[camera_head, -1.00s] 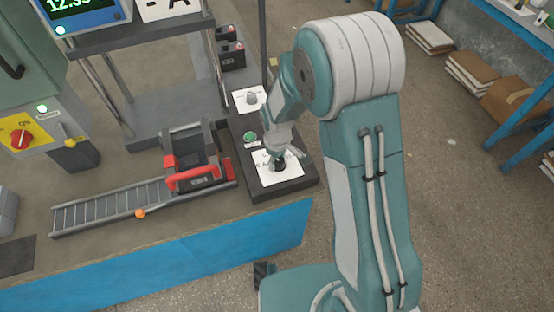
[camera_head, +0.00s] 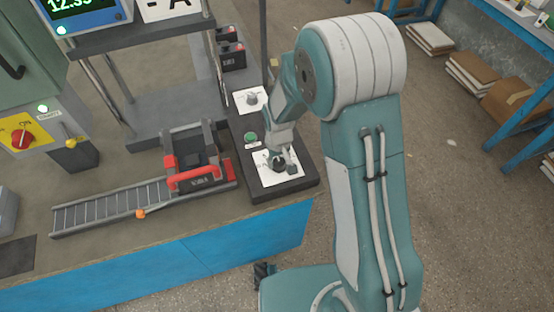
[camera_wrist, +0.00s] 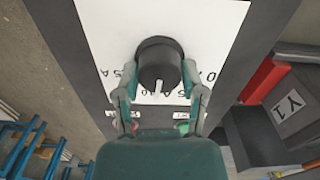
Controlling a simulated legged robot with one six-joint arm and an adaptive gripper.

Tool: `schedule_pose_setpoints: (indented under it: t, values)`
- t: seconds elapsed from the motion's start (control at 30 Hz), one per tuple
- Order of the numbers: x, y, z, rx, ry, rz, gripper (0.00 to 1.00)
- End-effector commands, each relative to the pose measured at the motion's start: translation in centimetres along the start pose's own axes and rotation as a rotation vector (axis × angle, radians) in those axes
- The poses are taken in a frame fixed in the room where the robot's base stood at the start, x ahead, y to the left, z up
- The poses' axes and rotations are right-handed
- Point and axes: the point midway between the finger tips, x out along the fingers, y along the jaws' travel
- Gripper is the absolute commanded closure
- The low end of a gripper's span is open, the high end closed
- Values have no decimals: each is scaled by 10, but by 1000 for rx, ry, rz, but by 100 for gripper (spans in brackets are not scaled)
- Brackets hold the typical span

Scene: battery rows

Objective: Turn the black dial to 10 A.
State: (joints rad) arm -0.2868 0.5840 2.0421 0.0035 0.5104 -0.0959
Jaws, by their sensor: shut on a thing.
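The black dial (camera_wrist: 160,62) sits on a white scale plate (camera_wrist: 105,30) with printed numbers, partly hidden behind my fingers. A white pointer mark on the dial faces my gripper in the wrist view. My gripper (camera_wrist: 160,95) is shut on the dial, one finger on each side. In the head view the dial (camera_head: 278,164) is at the front end of the dark control box (camera_head: 290,188), with my gripper (camera_head: 279,158) over it. I cannot tell which figure the pointer meets.
A grey knob (camera_head: 252,99) and a green button (camera_head: 250,137) are on the same box. A battery with a red handle (camera_head: 195,178) stands on a roller track (camera_head: 95,210) to the left. A thin dark post (camera_head: 262,40) rises behind the box.

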Motion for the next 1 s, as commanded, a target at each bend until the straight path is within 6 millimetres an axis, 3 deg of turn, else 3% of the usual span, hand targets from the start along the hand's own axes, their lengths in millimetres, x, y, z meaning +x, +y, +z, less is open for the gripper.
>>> schedule_pose_setpoints:
  t: [0.4, 1.0]
  values:
    - [4, 0, 6, 242, -19, 1, 94]
    - [4, -1, 6, 296, -19, 2, 94]
